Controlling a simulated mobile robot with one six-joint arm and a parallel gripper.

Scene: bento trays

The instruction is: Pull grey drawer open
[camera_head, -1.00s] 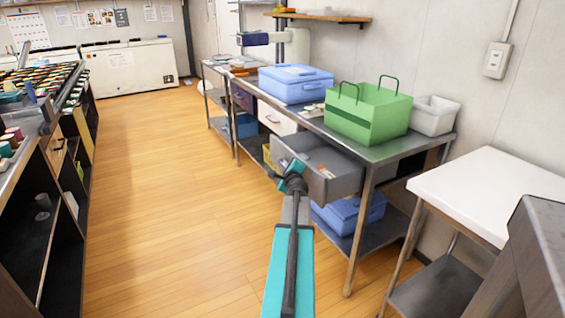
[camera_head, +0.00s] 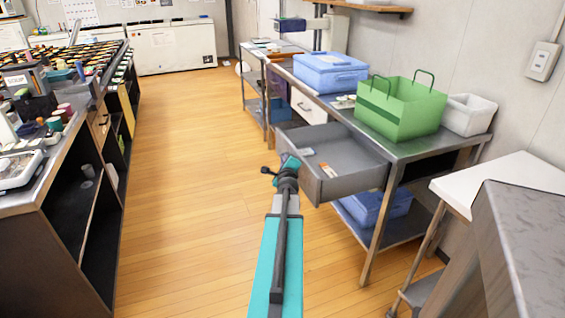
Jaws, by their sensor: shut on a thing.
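The grey drawer (camera_head: 355,182) juts far out from under the metal worktable (camera_head: 405,150), its inside in view. A few small flat items (camera_head: 328,170) lie in it. My gripper (camera_head: 289,165) is at the drawer's front panel, shut on its handle. The handle and the fingertips are mostly hidden by my own wrist.
A green bag-like box (camera_head: 405,112), a blue lidded box (camera_head: 330,75) and a white bin (camera_head: 467,115) stand on the worktable. A white-topped table (camera_head: 455,190) is at the right. A dark shelf unit (camera_head: 75,200) lines the left. The wooden floor (camera_head: 190,180) between is clear.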

